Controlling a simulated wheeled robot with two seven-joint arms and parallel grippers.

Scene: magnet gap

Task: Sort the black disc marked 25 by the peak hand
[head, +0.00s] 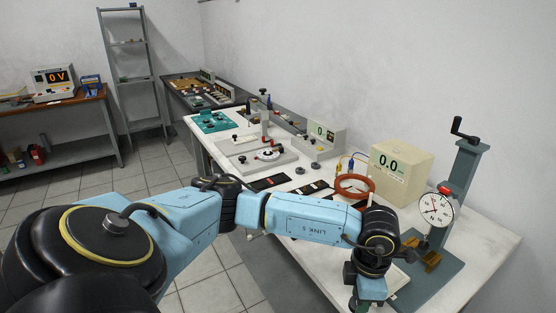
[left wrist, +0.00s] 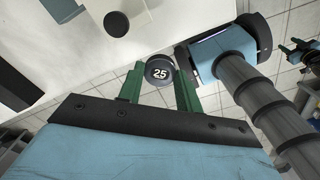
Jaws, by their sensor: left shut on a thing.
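In the head view my left gripper (head: 361,301) is at the front edge of the white table, low in the picture, pointing down; the disc cannot be made out there. A round dial gauge (head: 435,210) with dark and red marks on its white face hangs on a grey crank stand (head: 464,175) at right; its hands are too small to read. My right gripper cannot be made out.
A cream box reading 0.0 (head: 402,172), a copper-coloured ring (head: 354,185) and dark strips (head: 273,182) lie on the white table (head: 490,237). A pale tray (head: 397,277) is close to my left gripper. A round black piece (left wrist: 116,24) shows in the wrist view.

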